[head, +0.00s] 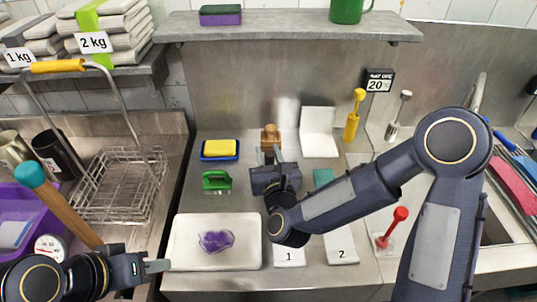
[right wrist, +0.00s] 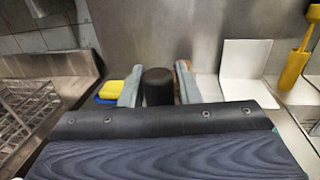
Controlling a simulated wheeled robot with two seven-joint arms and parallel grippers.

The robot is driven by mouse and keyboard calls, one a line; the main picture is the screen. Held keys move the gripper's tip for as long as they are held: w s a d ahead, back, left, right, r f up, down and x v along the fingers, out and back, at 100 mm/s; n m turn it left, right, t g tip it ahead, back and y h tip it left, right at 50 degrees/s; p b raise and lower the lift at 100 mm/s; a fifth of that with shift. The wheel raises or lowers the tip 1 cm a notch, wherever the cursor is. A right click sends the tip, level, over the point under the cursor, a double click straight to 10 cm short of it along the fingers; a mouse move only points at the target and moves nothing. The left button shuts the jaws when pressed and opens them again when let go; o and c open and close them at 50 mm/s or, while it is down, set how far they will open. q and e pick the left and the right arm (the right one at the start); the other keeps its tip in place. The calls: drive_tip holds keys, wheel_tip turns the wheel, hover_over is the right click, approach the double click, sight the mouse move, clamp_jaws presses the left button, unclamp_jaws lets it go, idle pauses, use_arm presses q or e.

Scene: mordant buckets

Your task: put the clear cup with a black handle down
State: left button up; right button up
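My right gripper (head: 269,156) points away over the back middle of the counter. In the right wrist view a black upright cylinder, seemingly the black handle (right wrist: 158,87) of the clear cup, stands between its fingers, with both finger pads against its sides. The clear cup itself cannot be made out in either view; its clear body is hidden or too faint. My left gripper (head: 157,267) is at the lower left, beside the white tray (head: 180,262); its finger gap does not show clearly.
The white tray bears a purple piece (head: 215,241). White cards (head: 289,255) lie in front. A wire basket (head: 118,185) stands left; a shelf (head: 290,27) hangs above.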

drive_tip(key=shift+o, duration=1.2)
